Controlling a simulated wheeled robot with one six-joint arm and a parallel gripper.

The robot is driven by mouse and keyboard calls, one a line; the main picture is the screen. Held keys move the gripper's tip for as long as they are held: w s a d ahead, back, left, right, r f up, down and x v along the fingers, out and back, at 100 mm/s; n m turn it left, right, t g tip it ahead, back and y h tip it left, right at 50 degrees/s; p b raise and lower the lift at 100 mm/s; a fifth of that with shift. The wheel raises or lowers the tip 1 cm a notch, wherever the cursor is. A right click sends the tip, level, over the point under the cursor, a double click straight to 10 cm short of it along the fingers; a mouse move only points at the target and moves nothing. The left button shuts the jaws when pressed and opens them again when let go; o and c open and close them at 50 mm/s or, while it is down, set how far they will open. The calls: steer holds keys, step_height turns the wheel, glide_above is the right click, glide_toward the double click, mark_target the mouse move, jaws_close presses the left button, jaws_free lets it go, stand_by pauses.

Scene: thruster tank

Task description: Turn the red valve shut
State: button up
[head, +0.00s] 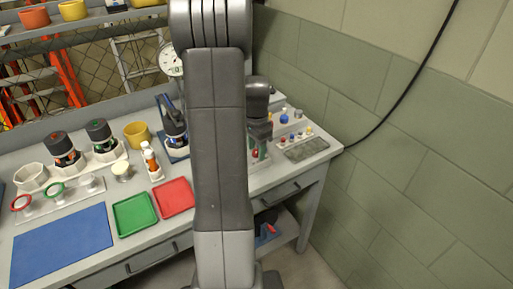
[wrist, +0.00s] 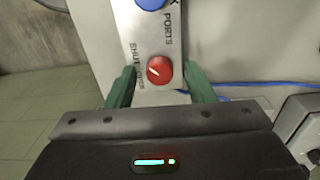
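The red valve (wrist: 159,70) is a round red knob with a slanted white pointer line, set on a light panel (wrist: 150,40) marked with lettering that includes "PORTS". My gripper (wrist: 160,75) is open, with one green finger on the left and one on the right of the red valve. Gaps show between the fingers and the knob in the wrist view; I cannot tell the depth between them. In the head view my gripper (head: 259,130) is at the right end of the bench, partly hidden by my arm, with a small patch of red below it.
A blue knob (wrist: 150,3) sits beyond the red valve on the panel. A blue cable (wrist: 240,84) runs to the right. In the head view, a grey tray (head: 307,149) and small coloured fittings (head: 284,118) lie right of my gripper, near the wall. A red tray (head: 174,197) lies left.

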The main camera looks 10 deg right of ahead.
mark_target(256, 151)
steer(key=shift+r, duration=0.1)
step_height(256, 151, up, 14)
steer(key=shift+f, duration=0.2)
stand_by(0.3)
steer(key=shift+f, duration=0.15)
step_height(256, 151, down, 14)
steer(key=shift+r, duration=0.15)
stand_by(0.5)
